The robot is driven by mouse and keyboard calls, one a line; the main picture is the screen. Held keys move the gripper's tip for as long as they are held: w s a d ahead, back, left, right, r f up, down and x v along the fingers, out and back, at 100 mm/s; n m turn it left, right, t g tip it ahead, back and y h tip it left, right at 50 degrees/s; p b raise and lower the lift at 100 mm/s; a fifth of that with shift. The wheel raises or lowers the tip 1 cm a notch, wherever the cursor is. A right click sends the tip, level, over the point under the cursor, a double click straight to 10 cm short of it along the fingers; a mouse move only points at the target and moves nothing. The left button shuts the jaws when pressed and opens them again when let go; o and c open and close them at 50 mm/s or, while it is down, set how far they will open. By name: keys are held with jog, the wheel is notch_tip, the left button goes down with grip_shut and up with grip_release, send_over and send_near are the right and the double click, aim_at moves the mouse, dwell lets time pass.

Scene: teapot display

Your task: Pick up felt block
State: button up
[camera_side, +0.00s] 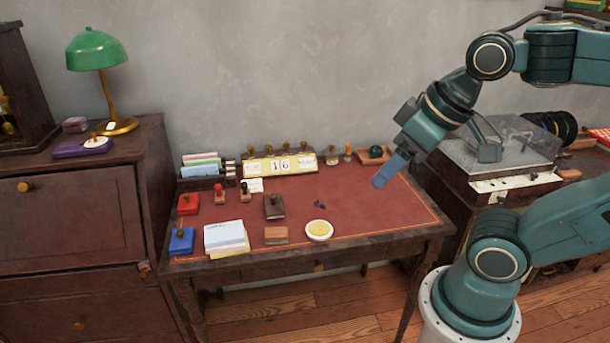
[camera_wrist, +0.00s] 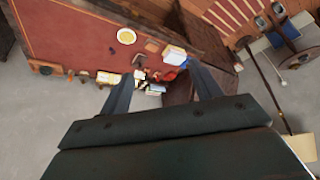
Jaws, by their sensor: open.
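A small brown-pink block (camera_side: 276,235), which looks like the felt block though I cannot be sure, lies near the front edge of the red desk top (camera_side: 365,210). It sits between a paper stack and a round yellow dish. In the wrist view a small brown block (camera_wrist: 152,46) shows beside the yellow dish. My gripper (camera_side: 388,172) is in the air over the right part of the desk, well apart from the block. In the wrist view my gripper (camera_wrist: 162,85) has its two fingers spread, with nothing held between them.
The yellow dish (camera_side: 319,230) stands right of the block and the paper stack (camera_side: 225,236) left. A dark rocker blotter (camera_side: 274,206) lies behind it. Red (camera_side: 188,204) and blue (camera_side: 182,241) pads are at the left. A calendar (camera_side: 280,164) stands at the back. The right desk top is mostly clear.

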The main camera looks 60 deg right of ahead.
jog(key=w+d+f+m+g, duration=0.1)
jog(key=w+d+f+m, duration=0.1)
jog(key=w+m, duration=0.55)
jog(key=w+d+f+m+g, duration=0.1)
jog(key=w+f+m, duration=0.2)
jog(key=w+m, duration=0.45)
jog(key=w+d+f+m+y, duration=0.1)
jog(key=w+d+f+m, duration=0.2)
jog(key=w+f+m, duration=0.3)
jog(key=w+d+f+m+g+y, duration=0.1)
jog(key=w+d+f+m, duration=0.2)
jog(key=w+f+m, duration=0.3)
notch_tip(320, 180, down, 4)
jog(key=shift+w+d+r+m, duration=0.15)
jog(key=shift+m, duration=0.35)
send_over(282, 231)
jog(key=shift+f, duration=4.1)
jog(key=shift+f, duration=0.1)
